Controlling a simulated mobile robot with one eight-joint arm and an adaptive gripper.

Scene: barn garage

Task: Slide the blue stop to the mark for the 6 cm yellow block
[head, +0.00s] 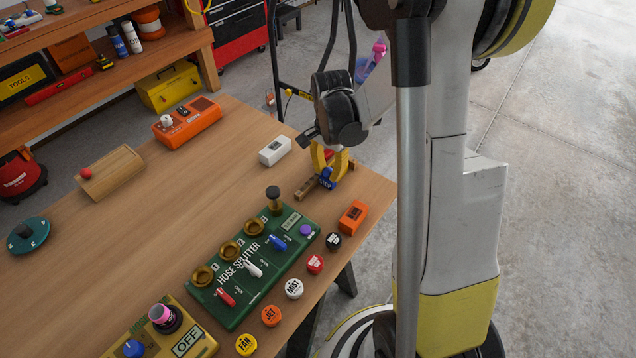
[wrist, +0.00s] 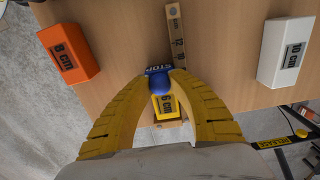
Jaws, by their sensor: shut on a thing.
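The wooden rail (wrist: 176,22) runs up from my gripper in the wrist view, with dark number marks along it; its free end also shows in the head view (head: 305,193). The blue stop (wrist: 159,85), lettered STOP, sits on the rail. My gripper (wrist: 160,78) has its yellow fingertips closed around the stop; it also shows in the head view (head: 324,172). The yellow 6 cm block (wrist: 165,107) lies just behind the stop, between the fingers, partly hidden. I cannot tell whether stop and block touch, nor which mark the stop is at.
An orange 8 cm block (wrist: 72,52) and a white 10 cm block (wrist: 285,52) lie either side of the rail. The green hose splitter (head: 257,262) stands near the rail, with a black-topped post (head: 273,194). The tabletop (head: 200,215) has free room left of the splitter.

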